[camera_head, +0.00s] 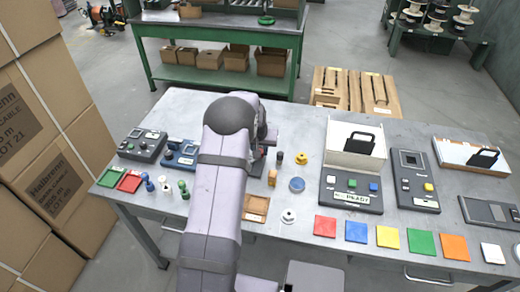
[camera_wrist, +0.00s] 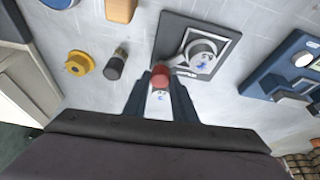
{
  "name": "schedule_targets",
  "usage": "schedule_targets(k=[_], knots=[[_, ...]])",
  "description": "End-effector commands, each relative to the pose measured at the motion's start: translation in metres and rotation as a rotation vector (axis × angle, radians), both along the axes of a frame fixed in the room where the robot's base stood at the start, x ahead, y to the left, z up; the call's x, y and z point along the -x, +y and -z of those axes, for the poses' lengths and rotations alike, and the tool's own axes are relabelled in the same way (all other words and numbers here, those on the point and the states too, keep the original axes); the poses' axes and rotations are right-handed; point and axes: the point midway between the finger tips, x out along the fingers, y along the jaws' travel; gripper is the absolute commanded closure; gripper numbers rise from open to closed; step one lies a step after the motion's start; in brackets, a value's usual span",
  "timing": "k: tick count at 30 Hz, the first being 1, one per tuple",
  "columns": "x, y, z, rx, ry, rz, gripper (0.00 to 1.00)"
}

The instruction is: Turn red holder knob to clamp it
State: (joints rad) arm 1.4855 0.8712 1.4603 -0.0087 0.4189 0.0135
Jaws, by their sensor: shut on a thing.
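In the wrist view the red knob (camera_wrist: 161,73) is between the tips of my gripper (camera_wrist: 161,84), which is shut on it. A whitish piece with a dark mark (camera_wrist: 160,98) shows between the fingers just behind the red part. The knob sits at the near corner of a dark-framed holder plate (camera_wrist: 172,28). A round grey-white piece with a blue mark (camera_wrist: 204,50) stands on that plate beside the knob.
In the wrist view a black-topped peg (camera_wrist: 116,64), a yellow knob (camera_wrist: 79,64) and an orange-tan block (camera_wrist: 121,9) stand left of the holder. A blue device (camera_wrist: 290,75) is at the right. In the head view coloured squares, including a red one (camera_head: 325,226), line the front edge.

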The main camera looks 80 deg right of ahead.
Motion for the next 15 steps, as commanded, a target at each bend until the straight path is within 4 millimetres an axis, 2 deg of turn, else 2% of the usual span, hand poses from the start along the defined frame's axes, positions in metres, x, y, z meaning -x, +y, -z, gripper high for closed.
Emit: schedule_targets(k=[9,10,11,12,15], knots=[[0.0000,-0.0003,0.0000,0.001,-0.002,0.009,0.98],[0.0000,-0.0004,-0.0001,0.002,-0.002,0.009,0.69],[0.0000,-0.0004,-0.0002,0.002,-0.002,0.009,0.61],[0.0000,-0.0004,-0.0002,0.002,-0.001,0.008,0.57],[0.0000,-0.0004,-0.0002,0.002,-0.001,0.008,0.57]])
